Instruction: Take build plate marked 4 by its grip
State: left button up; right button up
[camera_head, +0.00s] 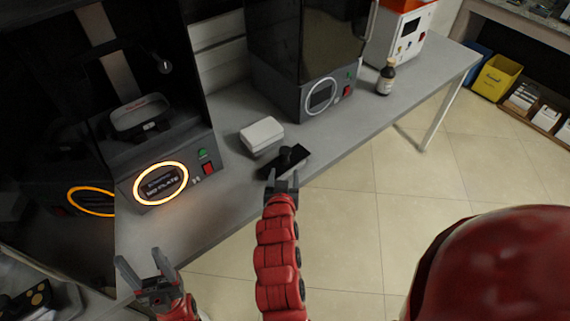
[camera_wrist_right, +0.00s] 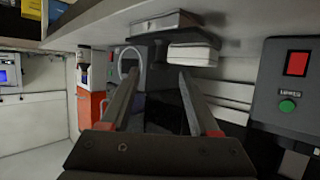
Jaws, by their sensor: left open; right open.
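A flat black build plate (camera_head: 296,165) with a raised dark grip (camera_head: 287,154) lies on the grey bench near its front edge. I cannot read a number on it. My right gripper (camera_head: 283,179) is open and empty, just in front of the plate. My left gripper (camera_head: 148,268) is open and empty at the lower left, away from the plate.
A white box (camera_head: 261,134) sits just behind the plate. A printer (camera_head: 180,177) with a glowing orange ring stands left on the bench (camera_head: 215,215); a dark printer (camera_head: 300,75) stands behind. A brown bottle (camera_head: 386,77) is to the right. Floor is clear in front.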

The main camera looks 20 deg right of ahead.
aim_at(285, 158)
jog(key=p+x, duration=0.1)
jog(key=x, duration=0.5)
jog(key=shift+w+d, duration=0.1)
jog(key=shift+w, duration=0.15)
jog(key=shift+w+d+f, duration=0.15)
jog(key=shift+w+f, duration=0.05)
jog(key=shift+w, duration=0.25)
jog(key=shift+p+x, duration=0.75)
jog(key=shift+x, duration=1.35)
jog(key=shift+f, duration=0.15)
grip_shut()
